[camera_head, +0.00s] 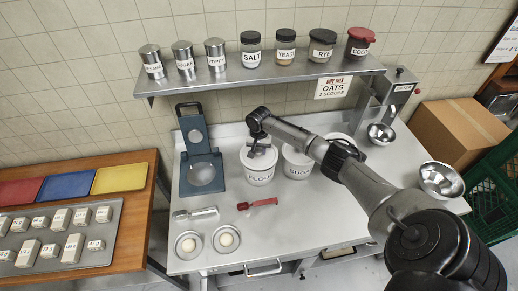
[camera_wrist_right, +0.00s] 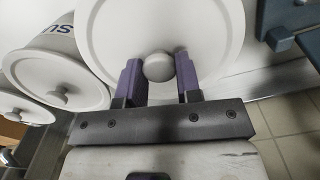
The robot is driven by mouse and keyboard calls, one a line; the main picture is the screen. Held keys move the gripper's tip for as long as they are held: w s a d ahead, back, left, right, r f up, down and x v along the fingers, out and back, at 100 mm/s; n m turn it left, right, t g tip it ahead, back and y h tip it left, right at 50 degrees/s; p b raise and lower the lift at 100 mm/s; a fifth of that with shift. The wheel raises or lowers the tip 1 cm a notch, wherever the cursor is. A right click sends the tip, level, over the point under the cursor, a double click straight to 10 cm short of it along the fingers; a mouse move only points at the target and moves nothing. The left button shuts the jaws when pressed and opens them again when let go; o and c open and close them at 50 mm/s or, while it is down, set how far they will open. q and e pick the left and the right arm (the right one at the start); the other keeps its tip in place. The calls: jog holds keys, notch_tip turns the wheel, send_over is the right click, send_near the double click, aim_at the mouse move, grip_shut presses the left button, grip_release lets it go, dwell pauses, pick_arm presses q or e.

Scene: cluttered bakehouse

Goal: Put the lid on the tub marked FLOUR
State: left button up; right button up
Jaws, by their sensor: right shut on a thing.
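The white tub marked FLOUR (camera_head: 259,178) stands on the steel bench, left of the tub marked SUGAR (camera_head: 297,173). My right gripper (camera_head: 261,147) is over the FLOUR tub, pointing down. In the right wrist view its two purple fingers (camera_wrist_right: 158,72) are shut on the round knob of a white lid (camera_wrist_right: 115,35). The lid is at the mouth of the FLOUR tub; I cannot tell whether it rests fully on the rim or sits slightly above. My left gripper is not in view.
More lidded tubs stand beside, close to my right arm. A shelf (camera_head: 270,76) with jars runs behind.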

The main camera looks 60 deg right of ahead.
jog(key=shift+f+b, duration=0.3)
jog(key=shift+f, duration=0.55)
jog(key=o, duration=1)
jog(key=shift+o, duration=0.3)
jog(key=shift+o, duration=1.3)
jog(key=shift+r, duration=0.15)
